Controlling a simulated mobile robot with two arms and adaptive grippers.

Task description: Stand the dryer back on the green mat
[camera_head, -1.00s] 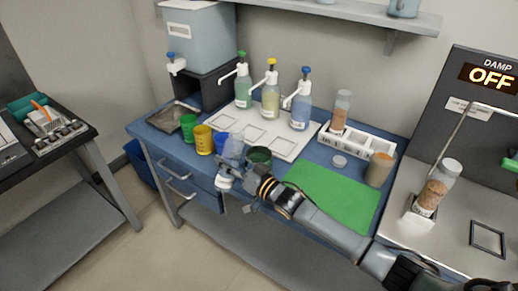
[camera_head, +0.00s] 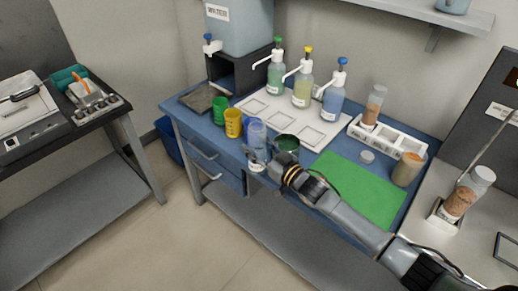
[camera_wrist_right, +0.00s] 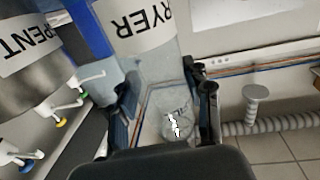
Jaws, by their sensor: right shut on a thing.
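The dryer is a clear cylinder (camera_head: 257,137) held at the front edge of the blue table, beside the dark green cup. In the right wrist view, the dryer's label, reading "RYER" with its start cut off, shows on its clear wall (camera_wrist_right: 165,60). My right gripper (camera_head: 266,168) is shut around the dryer; its two fingers also show in the right wrist view (camera_wrist_right: 166,100), one on each side. The green mat (camera_head: 360,190) lies flat on the right part of the table, bare, partly behind my right arm. My left gripper is not in view.
Green (camera_head: 219,110), yellow (camera_head: 233,123) and dark green (camera_head: 287,145) cups stand near the dryer. A white tray (camera_head: 290,122) with pump bottles lies behind. A white rack (camera_head: 388,138), a small lid (camera_head: 367,157) and an orange-brown jar (camera_head: 408,169) border the mat.

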